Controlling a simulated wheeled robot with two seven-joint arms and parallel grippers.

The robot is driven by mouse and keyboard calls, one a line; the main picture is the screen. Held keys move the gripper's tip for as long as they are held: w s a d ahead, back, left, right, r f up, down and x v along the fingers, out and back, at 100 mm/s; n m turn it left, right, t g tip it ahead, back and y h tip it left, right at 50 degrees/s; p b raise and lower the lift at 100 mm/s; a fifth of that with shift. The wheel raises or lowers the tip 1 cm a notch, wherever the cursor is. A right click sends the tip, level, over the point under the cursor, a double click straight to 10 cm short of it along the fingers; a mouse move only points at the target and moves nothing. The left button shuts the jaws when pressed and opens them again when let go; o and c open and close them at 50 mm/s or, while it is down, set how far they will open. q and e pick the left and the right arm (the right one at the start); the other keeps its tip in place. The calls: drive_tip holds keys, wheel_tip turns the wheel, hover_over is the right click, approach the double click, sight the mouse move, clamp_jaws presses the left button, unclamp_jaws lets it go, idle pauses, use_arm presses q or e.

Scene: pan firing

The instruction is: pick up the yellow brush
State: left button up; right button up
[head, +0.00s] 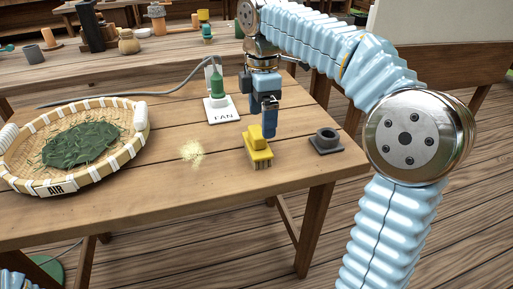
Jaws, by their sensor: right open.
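The yellow brush (257,150) stands on the wooden table with its bristles down, near the front right part of the top. My right gripper (267,128) points down right above and behind the brush. It is open, and its blue fingers overlap the brush's top in the picture, so I cannot tell whether they touch it. My left gripper is not in view; only a bit of my left arm shows at the bottom left corner.
A woven basket (124,113) with green leaves sits at the left. A pale crumb pile (192,152) lies left of the brush. A dark holder (326,141) stands to its right. A FAN plate (222,110) with a green switch and cable is behind. The front middle table is clear.

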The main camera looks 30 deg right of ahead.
sight(257, 130)
drive_tip(key=f, duration=0.5)
drive_tip(key=shift+w+a+f+b, duration=0.15)
drive_tip(key=shift+w+a+b, duration=0.2)
drive_tip(key=shift+w+a, duration=0.05)
drive_tip(key=shift+c, duration=0.2)
drive_tip(key=c, duration=1.1)
wheel_tip(257, 130, up, 4)
drive_tip(key=shift+f+p, duration=0.1)
drive_tip(key=shift+p, duration=0.35)
drive_tip(key=s+a+r, duration=0.2)
drive_tip(key=a+r, duration=0.1)
drive_tip(key=a, duration=0.1)
drive_tip(key=s+a+r, duration=0.1)
drive_tip(key=a+r, duration=0.2)
drive_tip(key=a, duration=0.1)
drive_tip(key=s+a+r, duration=0.2)
drive_tip(key=a+r, duration=0.1)
drive_tip(key=a, duration=0.2)
drive_tip(key=shift+s+r+p, duration=0.15)
drive_tip(key=shift+s+p, duration=0.15)
drive_tip(key=shift+p, duration=0.1)
drive_tip(key=shift+d, duration=0.1)
